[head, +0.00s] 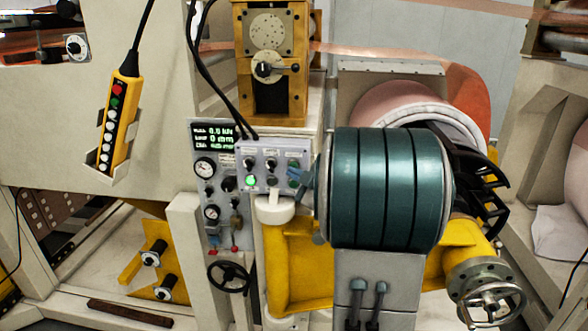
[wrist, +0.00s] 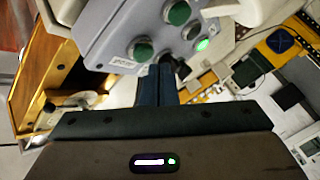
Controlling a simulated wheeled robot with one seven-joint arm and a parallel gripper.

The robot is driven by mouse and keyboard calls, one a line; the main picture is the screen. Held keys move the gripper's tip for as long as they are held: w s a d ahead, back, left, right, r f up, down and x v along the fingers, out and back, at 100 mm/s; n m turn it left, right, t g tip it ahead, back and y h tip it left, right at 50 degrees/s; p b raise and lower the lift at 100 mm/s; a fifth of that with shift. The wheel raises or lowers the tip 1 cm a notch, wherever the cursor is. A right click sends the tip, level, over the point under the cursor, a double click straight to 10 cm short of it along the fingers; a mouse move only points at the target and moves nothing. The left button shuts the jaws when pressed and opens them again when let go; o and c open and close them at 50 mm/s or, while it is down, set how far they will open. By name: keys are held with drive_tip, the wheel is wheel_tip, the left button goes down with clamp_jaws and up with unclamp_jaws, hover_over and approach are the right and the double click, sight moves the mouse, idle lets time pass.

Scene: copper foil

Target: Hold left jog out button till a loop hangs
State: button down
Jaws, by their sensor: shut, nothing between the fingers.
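A grey control box (head: 270,160) with several knobs and buttons and a lit green lamp (head: 250,181) stands on a white post in the middle. In the wrist view the box (wrist: 110,25) shows green buttons (wrist: 143,50) and a glowing green lamp (wrist: 203,44). Which control is the left jog out button is not readable. My gripper (wrist: 165,72) is shut and empty, its dark blue fingertips at the box's lower edge; contact cannot be told. In the head view my gripper (head: 297,177) is at the box's right side. Copper foil (head: 370,52) runs across the top without a visible loop.
A display panel (head: 213,137) with green readouts and gauges is behind the box. A yellow pendant (head: 115,105) hangs at left. A copper roll (head: 466,95) and a handwheel (head: 490,305) are at right. My teal arm hides part of the machine.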

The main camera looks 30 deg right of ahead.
drive_tip(key=shift+a, duration=0.1)
drive_tip(key=shift+s+a+b, duration=0.2)
drive_tip(key=shift+s+a, duration=0.25)
drive_tip(key=shift+s, duration=0.25)
drive_tip(key=shift+s+a+b, duration=0.2)
drive_tip(key=shift+s+a, duration=0.3)
drive_tip(key=shift+s, duration=0.25)
drive_tip(key=shift+s+a+b, duration=0.2)
drive_tip(key=shift+s+a, duration=0.25)
drive_tip(key=shift+s, duration=0.25)
